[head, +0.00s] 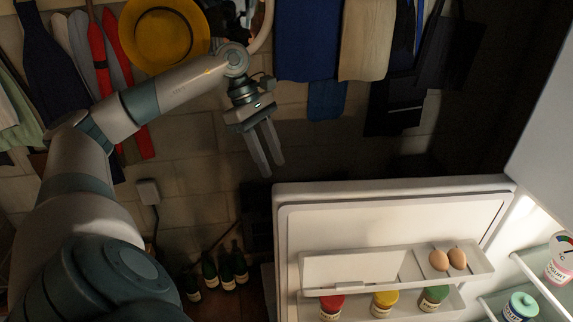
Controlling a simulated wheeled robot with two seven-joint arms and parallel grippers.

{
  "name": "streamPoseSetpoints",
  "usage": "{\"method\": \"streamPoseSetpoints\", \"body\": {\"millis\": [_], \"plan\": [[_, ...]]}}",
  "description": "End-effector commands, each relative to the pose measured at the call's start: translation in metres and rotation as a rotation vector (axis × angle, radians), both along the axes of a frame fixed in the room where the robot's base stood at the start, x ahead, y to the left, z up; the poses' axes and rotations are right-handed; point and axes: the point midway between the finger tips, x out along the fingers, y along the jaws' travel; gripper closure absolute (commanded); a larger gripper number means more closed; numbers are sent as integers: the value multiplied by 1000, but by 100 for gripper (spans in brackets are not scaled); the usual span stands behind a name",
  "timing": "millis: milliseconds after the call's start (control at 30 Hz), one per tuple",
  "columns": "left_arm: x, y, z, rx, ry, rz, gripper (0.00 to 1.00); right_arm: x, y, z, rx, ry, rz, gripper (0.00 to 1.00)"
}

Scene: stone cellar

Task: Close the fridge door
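The white fridge door (395,226) stands open at the lower middle, with its inner side and shelves showing. It joins the lit fridge body (548,130) at the right. My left gripper (273,170) hangs above and left of the door's upper left corner in the picture. It points down, its two fingers are apart, and nothing is between them. It looks clear of the door, though its depth is hard to judge. My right gripper is not in view.
Door shelves hold two eggs (448,260) and jars with red, yellow and green lids (384,303). Inside the fridge are a yogurt tub (560,258) and a teal-lidded jar (520,306). Dark bottles (226,270) stand left of the door. Clothes and a yellow hat (165,35) hang behind.

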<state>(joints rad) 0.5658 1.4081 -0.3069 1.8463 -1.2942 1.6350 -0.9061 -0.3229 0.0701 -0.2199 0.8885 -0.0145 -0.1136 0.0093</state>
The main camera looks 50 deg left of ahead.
Motion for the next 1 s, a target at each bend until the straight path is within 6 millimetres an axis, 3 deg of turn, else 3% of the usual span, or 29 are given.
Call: {"method": "streamPoseSetpoints", "body": {"millis": [567,767,1000], "plan": [[3,0,-6,16,-12,-2,64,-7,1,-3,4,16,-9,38],[4,-7,-22,14,-10,-3,64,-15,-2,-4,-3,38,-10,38],[7,-21,-57,13,-10,-2,64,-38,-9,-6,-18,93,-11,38]]}}
